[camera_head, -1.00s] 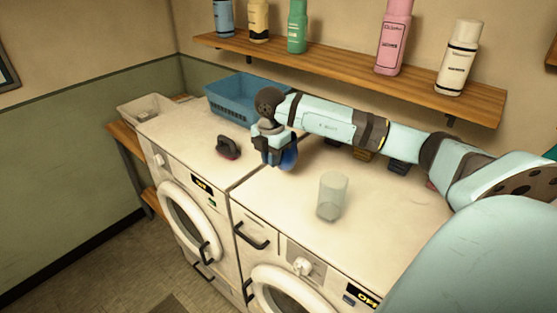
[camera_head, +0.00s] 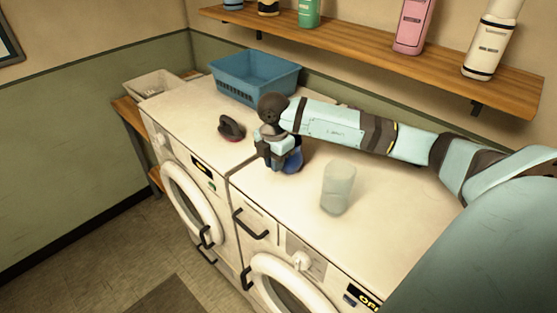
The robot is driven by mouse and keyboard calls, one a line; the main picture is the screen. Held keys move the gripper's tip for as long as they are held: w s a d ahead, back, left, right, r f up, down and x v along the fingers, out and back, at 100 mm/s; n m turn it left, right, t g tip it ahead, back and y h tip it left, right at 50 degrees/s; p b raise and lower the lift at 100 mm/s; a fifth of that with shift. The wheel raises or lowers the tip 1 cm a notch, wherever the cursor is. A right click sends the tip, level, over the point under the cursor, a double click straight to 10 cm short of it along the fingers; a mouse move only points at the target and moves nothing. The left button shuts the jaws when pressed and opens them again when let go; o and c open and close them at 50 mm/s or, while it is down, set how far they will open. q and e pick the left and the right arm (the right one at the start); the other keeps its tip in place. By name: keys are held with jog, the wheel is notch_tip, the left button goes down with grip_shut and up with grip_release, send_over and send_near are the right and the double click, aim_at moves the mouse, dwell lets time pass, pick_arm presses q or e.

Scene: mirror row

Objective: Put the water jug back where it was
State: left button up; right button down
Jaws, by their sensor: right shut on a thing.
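My right gripper (camera_head: 279,153) points down over the right-hand washing machine's top, near the seam between the two machines. It is shut on a rounded blue thing (camera_head: 293,163), mostly hidden behind the fingers. I cannot tell whether this is the water jug, or whether it touches the top. A clear, pale vessel (camera_head: 337,187) like a tumbler stands upright on the right machine (camera_head: 400,218), to the right of and nearer than the gripper, apart from it. My left gripper is not in view.
A dark iron-like thing (camera_head: 231,128) lies on the left machine. A blue basket (camera_head: 255,78) stands behind, and a pale bin (camera_head: 154,85) at the far left. A wooden shelf (camera_head: 380,52) with several bottles hangs above my right arm. The front right top is clear.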

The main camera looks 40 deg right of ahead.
jog(key=shift+f, duration=0.1)
jog(key=shift+a, duration=0.2)
jog(key=shift+s+a, duration=0.1)
jog(key=c, duration=1.1)
grip_release()
jog(key=shift+c, duration=0.2)
